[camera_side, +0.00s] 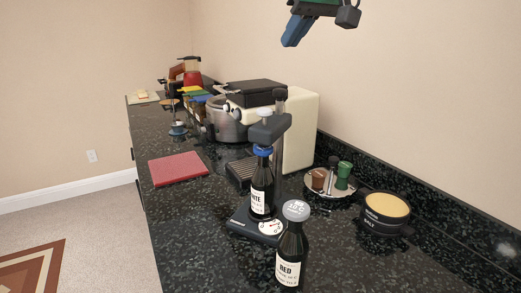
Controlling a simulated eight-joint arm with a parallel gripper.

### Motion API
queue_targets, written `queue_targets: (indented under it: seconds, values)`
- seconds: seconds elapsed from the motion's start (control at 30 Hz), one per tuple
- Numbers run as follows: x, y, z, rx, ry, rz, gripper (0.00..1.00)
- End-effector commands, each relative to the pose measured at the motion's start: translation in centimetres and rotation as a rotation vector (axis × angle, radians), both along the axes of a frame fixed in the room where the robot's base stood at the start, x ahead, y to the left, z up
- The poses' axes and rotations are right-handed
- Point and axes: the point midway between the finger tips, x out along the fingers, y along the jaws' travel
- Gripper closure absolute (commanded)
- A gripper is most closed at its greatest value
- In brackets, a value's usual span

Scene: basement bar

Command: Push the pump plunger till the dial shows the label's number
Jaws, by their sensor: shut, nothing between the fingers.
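A dark pump stand (279,150) rises from a flat black base on the counter. A bottle labelled WHITE (262,190) stands upright on the base, with a blue collar under the grey pump head (268,130). A pale knob (264,114) on top of the head looks like the plunger. A white round dial (271,227) is on the base; its reading is too small to tell. A bottle labelled RED (290,255) stands in front with a grey cap; its smaller print is unreadable. My gripper (293,40) is shut and empty, high above the counter, well apart from the pump.
A cream espresso machine (298,125) stands close behind the pump. A red mat (178,168) lies to the left. A tray (313,194) holding small items and a round tin (384,215) are on the right. Several appliances crowd the far end.

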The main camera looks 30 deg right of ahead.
Motion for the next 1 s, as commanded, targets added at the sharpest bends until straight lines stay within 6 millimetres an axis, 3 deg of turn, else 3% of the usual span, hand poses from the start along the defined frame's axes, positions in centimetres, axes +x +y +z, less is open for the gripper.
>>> queue_targets:
  seconds: [0.33, 0.73, 1.0]
  values:
    - [1.3, 0.0, -1.3, 0.0, 0.001, -0.001, 1.0]
    - [7.3, -0.1, -7.4, -0.001, 0.001, -0.002, 1.0]
    - [7.1, -0.1, -10.4, 0.0, 0.001, 0.0, 1.0]
